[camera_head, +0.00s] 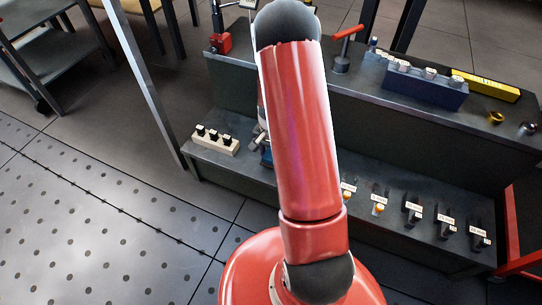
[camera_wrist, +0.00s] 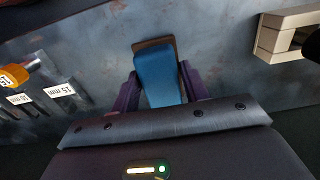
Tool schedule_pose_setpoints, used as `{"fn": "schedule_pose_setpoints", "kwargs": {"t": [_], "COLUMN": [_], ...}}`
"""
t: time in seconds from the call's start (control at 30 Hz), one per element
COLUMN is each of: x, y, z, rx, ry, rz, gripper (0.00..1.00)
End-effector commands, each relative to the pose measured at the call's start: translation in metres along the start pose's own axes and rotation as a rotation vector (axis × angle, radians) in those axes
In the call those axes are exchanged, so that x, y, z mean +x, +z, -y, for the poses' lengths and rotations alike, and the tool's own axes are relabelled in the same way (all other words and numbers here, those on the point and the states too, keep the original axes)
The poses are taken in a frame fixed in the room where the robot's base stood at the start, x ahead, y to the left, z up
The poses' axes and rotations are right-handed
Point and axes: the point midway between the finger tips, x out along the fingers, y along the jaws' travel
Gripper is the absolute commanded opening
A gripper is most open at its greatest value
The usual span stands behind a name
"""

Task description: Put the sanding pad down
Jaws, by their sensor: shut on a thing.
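The sanding pad (camera_wrist: 158,76) is a blue block with a brown edge at its far end. My gripper (camera_wrist: 160,88) has its two dark purple fingers on either side of the pad and is shut on it. The pad is over the grey lower shelf (camera_wrist: 100,45), and I cannot tell whether it touches the shelf. In the head view my own red arm hides most of the gripper. A small blue patch of the pad (camera_head: 266,157) shows at the arm's left edge, above the lower shelf (camera_head: 240,168).
A beige block (camera_head: 216,141) with black pieces stands left of the pad on the lower shelf. Labelled fittings (camera_head: 413,211) line the shelf on the right. The upper shelf holds a blue rack (camera_head: 424,88) and a yellow level (camera_head: 486,85). A grey post (camera_head: 147,80) stands left.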

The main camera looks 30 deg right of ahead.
Motion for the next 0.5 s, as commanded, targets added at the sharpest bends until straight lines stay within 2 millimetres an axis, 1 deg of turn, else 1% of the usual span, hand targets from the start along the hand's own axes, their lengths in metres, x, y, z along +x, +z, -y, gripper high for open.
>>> {"fn": "schedule_pose_setpoints", "kwargs": {"t": [0.03, 0.1, 0.37, 0.47, 0.5], "x": [0.011, 0.018, 0.018, 0.022, 0.021], "y": [0.0, 0.0, 0.0, 0.0, 0.0], "z": [-0.001, 0.0, 0.0, 0.0, 0.0], "rx": [0.0, 0.0, 0.0, 0.0, 0.0], "ry": [0.002, 0.0, -0.001, 0.0, 0.0], "rz": [0.003, 0.002, 0.0, 0.0, 0.0], "gripper": [0.27, 0.27, 0.27, 0.27, 0.49]}}
